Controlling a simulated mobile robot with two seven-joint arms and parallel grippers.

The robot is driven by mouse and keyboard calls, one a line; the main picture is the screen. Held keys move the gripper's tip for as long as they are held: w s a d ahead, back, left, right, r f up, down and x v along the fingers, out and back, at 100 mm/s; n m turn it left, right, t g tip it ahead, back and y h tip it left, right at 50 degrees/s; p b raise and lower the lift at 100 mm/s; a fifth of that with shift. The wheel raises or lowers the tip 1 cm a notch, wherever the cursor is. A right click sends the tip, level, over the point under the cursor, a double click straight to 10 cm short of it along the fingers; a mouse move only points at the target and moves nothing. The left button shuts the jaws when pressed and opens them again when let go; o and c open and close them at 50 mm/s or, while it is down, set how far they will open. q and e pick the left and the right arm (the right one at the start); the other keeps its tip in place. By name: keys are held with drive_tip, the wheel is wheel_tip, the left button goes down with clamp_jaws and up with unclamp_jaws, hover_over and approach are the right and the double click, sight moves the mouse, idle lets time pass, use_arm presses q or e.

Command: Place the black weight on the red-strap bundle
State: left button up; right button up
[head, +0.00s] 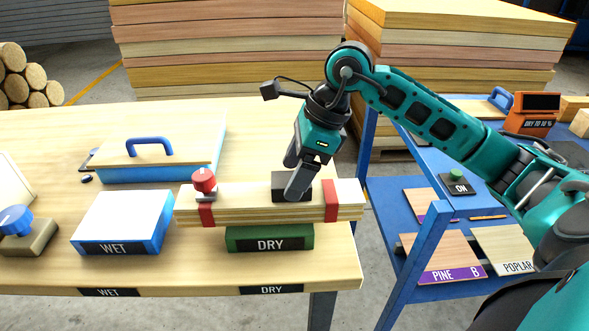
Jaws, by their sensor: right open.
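The red-strap bundle (240,205) is a stack of pale veneer strips with two red straps, lying across the green DRY block (270,238) at the table's front right. The black weight (283,182) sits on top of the bundle, between the straps. My right gripper (294,177) is open, pointing down at the weight, with its fingers around or just beside it; the near finger covers part of it. Whether the fingers touch the weight cannot be told. My left gripper is not in view.
A red-knobbed piece (204,182) stands at the bundle's left end. The white-topped WET block (123,220), a blue-handled box (160,160) and a blue-knobbed block (27,232) are farther left. A blue shelf (410,270) with samples stands right. Tall board stacks (230,45) rise behind.

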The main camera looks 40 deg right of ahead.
drive_tip(key=v, duration=1.1)
drive_tip(key=shift+r+p, duration=0.25)
drive_tip(key=shift+p, duration=0.1)
drive_tip(key=shift+s+d, duration=0.1)
